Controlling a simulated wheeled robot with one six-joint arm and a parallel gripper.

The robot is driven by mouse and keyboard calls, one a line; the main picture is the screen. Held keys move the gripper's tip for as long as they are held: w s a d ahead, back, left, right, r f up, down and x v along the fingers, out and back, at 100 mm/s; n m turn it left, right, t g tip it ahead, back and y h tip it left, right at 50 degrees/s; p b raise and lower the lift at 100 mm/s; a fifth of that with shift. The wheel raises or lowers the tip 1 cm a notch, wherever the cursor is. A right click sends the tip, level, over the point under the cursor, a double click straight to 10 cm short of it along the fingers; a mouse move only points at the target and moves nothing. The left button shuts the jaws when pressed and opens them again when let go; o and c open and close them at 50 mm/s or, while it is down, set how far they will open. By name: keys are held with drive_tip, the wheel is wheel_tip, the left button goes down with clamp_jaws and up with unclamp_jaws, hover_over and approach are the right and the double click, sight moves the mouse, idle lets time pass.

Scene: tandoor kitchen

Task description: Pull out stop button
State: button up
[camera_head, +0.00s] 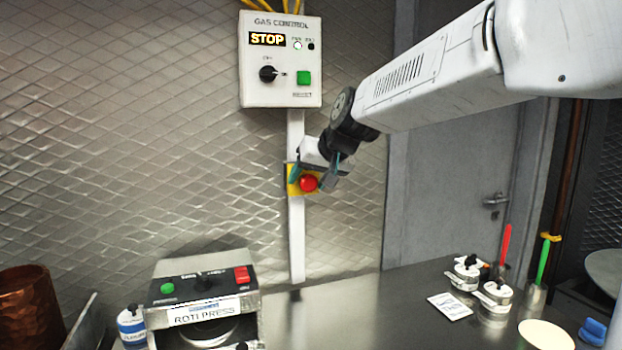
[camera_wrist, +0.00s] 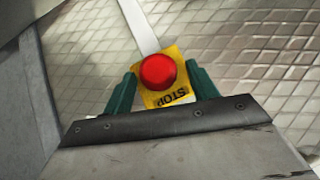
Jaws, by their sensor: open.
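The red stop button (camera_head: 308,183) sits on a yellow plate (camera_head: 293,186) on the wall, below the gas control box (camera_head: 281,95). In the wrist view the round red button (camera_wrist: 158,71) shows in front of the yellow plate marked STOP (camera_wrist: 172,97). My gripper (camera_head: 313,175) is open at the button. In the wrist view its two green fingers (camera_wrist: 160,88) stand on either side of the button, with a gap visible on each side. How far the fingertips are from the plate in depth is hard to tell. The box's display (camera_head: 267,39) reads STOP.
A white conduit (camera_head: 297,240) runs down the quilted metal wall. A roti press (camera_head: 203,300) stands on the metal counter (camera_head: 390,310) below. White jars (camera_head: 494,300) and a paper card (camera_head: 449,306) stand or lie to the right. A grey door (camera_head: 450,170) is behind my arm.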

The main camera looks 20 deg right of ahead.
drive_tip(key=shift+c, duration=0.4)
clamp_jaws()
drive_tip(key=shift+s+f, duration=0.1)
drive_tip(key=shift+s, duration=0.65)
drive_tip(key=shift+o, duration=0.4)
unclamp_jaws()
drive_tip(key=shift+s, duration=0.1)
drive_tip(key=v, duration=0.8)
